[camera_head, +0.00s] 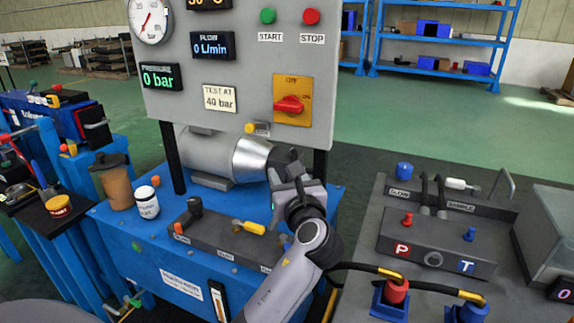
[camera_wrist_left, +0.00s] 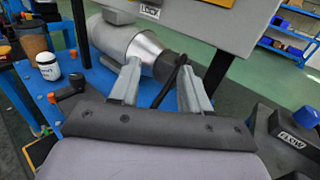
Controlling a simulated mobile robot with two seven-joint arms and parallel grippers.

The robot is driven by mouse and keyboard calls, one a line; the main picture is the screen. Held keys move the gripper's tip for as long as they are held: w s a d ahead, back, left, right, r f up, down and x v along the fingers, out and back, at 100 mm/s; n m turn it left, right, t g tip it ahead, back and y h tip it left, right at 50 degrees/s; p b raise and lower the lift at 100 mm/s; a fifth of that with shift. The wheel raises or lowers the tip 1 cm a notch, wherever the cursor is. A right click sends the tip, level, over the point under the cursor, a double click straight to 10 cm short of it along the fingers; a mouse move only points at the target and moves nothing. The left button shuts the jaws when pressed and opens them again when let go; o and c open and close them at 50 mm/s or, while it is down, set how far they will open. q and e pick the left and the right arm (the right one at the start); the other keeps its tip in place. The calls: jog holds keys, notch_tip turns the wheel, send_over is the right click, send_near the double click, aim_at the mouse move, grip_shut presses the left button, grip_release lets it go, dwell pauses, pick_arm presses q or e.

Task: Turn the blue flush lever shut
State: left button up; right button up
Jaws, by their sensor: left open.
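A dark manifold bar (camera_head: 222,243) lies on the blue bench. It carries a black knob (camera_head: 194,206) at the left and a yellow lever (camera_head: 250,227) in the middle. At its right end a small blue part (camera_head: 286,241) shows beside my arm; it may be the blue flush lever, but my arm hides most of that end and its position cannot be told. My left gripper (camera_head: 288,168) is above and behind the bar, near the silver motor's cone. In the left wrist view its two fingers (camera_wrist_left: 160,68) are apart with nothing held between them. My right gripper is not in view.
A grey panel (camera_head: 237,85) with gauges and a red switch stands behind the bar. A silver motor (camera_head: 212,152) lies beneath it. A white jar (camera_head: 147,203) and brown cup (camera_head: 118,182) stand left. A second bench with hoses (camera_head: 397,290) is at right.

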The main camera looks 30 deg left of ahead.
pick_arm(q)
jog(key=shift+r, duration=0.65)
